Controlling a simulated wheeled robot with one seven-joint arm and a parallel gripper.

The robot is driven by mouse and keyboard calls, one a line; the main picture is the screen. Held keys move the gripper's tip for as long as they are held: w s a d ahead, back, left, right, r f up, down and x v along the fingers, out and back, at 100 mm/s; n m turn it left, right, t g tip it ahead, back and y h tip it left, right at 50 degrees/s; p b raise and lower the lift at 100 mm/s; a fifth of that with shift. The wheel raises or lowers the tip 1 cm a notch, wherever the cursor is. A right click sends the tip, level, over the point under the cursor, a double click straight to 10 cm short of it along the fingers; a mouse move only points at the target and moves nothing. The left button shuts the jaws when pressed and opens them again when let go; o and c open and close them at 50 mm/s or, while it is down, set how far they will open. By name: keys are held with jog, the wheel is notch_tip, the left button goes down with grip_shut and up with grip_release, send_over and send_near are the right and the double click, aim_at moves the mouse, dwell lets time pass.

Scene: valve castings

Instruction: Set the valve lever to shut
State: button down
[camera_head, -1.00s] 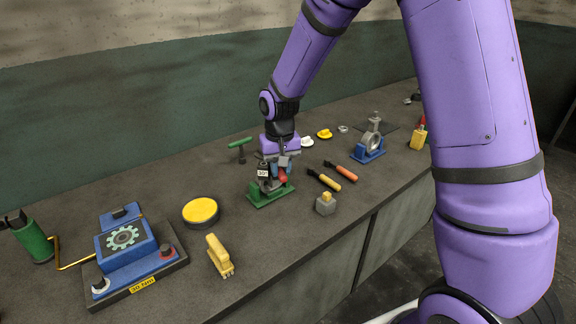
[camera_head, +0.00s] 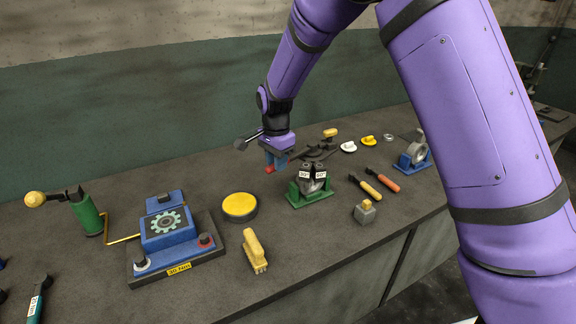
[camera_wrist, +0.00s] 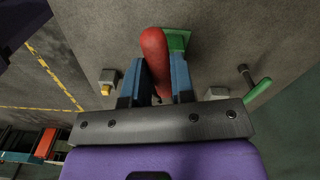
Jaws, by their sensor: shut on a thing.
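The valve (camera_head: 314,180) stands on a green base (camera_head: 310,199) near the middle of the table, its dark body carrying small white labels. My gripper (camera_head: 273,166) is up and to the left of the valve, apart from its body in the picture. In the wrist view my blue fingers (camera_wrist: 164,88) are shut on the red lever handle (camera_wrist: 154,50). Its red end (camera_head: 270,169) shows small below the fingers in the head view. The green base (camera_wrist: 178,39) shows beyond the handle. Whether the handle still joins the valve is hidden.
A yellow disc (camera_head: 239,206), a yellow brush-like piece (camera_head: 254,251) and a blue gear device (camera_head: 167,231) lie to the left. A grey block (camera_head: 365,212), two screwdrivers (camera_head: 372,189) and a blue-based ring fixture (camera_head: 412,156) are to the right.

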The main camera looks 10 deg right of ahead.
jog(key=w+m, duration=0.1)
jog(key=w+a+m, duration=0.1)
jog(key=w+m, duration=0.1)
jog(key=shift+w+a, duration=0.35)
jog(key=shift+a, duration=0.05)
jog(key=shift+r, duration=0.1)
jog(key=c, duration=1)
grip_release()
jog(key=shift+w, duration=0.1)
jog(key=shift+o, duration=0.2)
notch_tip(320, 180, up, 11)
